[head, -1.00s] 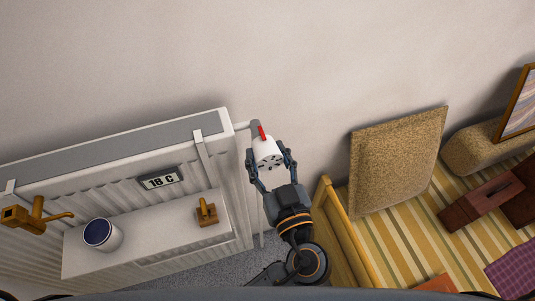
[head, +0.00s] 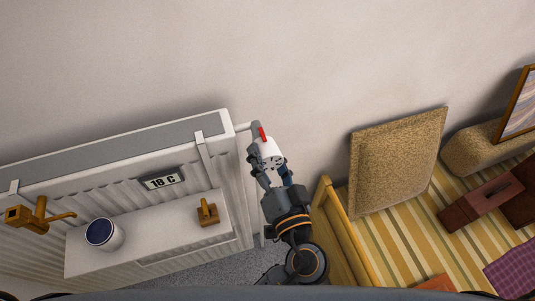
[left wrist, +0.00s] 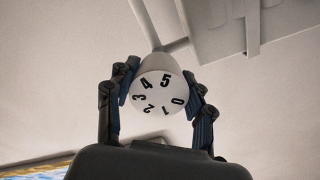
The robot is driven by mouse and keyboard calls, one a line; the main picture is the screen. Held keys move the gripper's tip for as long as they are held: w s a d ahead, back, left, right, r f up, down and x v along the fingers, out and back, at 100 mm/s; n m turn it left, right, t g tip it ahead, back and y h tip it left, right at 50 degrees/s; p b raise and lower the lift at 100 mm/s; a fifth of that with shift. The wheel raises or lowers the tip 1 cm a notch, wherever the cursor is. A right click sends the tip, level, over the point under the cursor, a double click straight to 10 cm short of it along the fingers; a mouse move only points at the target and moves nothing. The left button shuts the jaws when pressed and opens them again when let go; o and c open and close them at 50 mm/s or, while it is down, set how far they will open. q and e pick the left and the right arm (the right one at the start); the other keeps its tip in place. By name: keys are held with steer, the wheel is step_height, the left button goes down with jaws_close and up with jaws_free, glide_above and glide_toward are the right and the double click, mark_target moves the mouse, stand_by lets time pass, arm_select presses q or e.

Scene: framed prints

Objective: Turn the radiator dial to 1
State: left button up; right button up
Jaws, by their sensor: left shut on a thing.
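The radiator dial (head: 268,144) is a white cylinder on the valve pipe at the radiator's right end. A red mark (head: 262,133) shows on its far side in the head view. My left gripper (head: 267,160) is shut on the dial, with a finger on either side. In the left wrist view the dial's face (left wrist: 160,94) shows the numbers 0 to 5, with 5 and 4 at the top, 1 at the bottom and 0 at the right. The left gripper's fingers (left wrist: 160,88) flank it there. The red mark is hidden in that view. My right gripper is not in view.
The white radiator (head: 110,165) carries a display reading 18 C (head: 163,181). A white shelf (head: 150,232) in front holds a blue-topped pot (head: 103,235) and a wooden object (head: 207,211). A wooden-framed bench with a striped cover (head: 385,240) stands close right of my left arm.

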arm_select(q)
steer(key=shift+r+m+p, duration=0.15)
steer(key=shift+m+p, duration=0.25)
steer(key=shift+m, duration=0.8)
steer(key=o, duration=1.2)
steer(key=shift+w, duration=0.1)
steer(key=v, duration=1.2)
